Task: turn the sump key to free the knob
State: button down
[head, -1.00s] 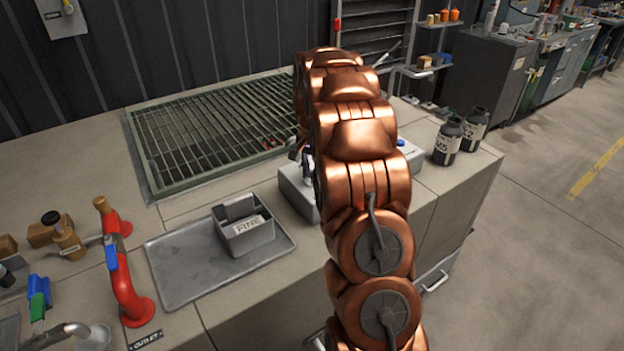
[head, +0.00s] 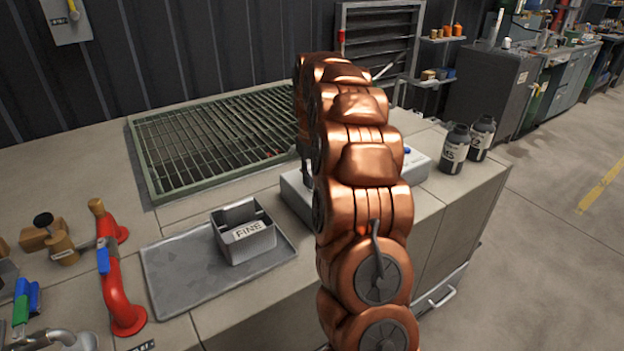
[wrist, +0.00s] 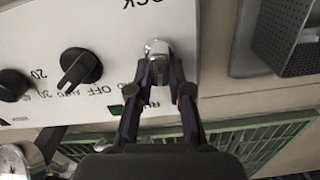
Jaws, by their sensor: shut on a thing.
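In the wrist view my gripper (wrist: 160,76) is shut on the silver key (wrist: 157,48), which stands at the edge of a white control panel (wrist: 205,20). The fingers hide part of the key, so I cannot tell its turn angle. Beside it on the panel is a black selector knob (wrist: 80,68) with a pointer, near upside-down lettering that includes OFF. A second black knob (wrist: 13,85) is further left. In the head view the control box (head: 298,195) is partly hidden behind my copper arm, and the key is hidden.
A grey tray (head: 165,275) holds a grey bin marked FINE (head: 245,245). A green-framed grating (head: 150,180) lies behind. Red pipe fittings (head: 120,300) stand at left. Two dark bottles (head: 454,150) (head: 482,137) stand at the right edge of the bench.

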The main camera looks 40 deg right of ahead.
jog(key=shift+n, duration=0.6)
jog(key=shift+a+n, duration=0.1)
jog(key=shift+n, duration=0.2)
jog(key=c, duration=1.1)
grip_release()
jog(key=shift+r, duration=5.95)
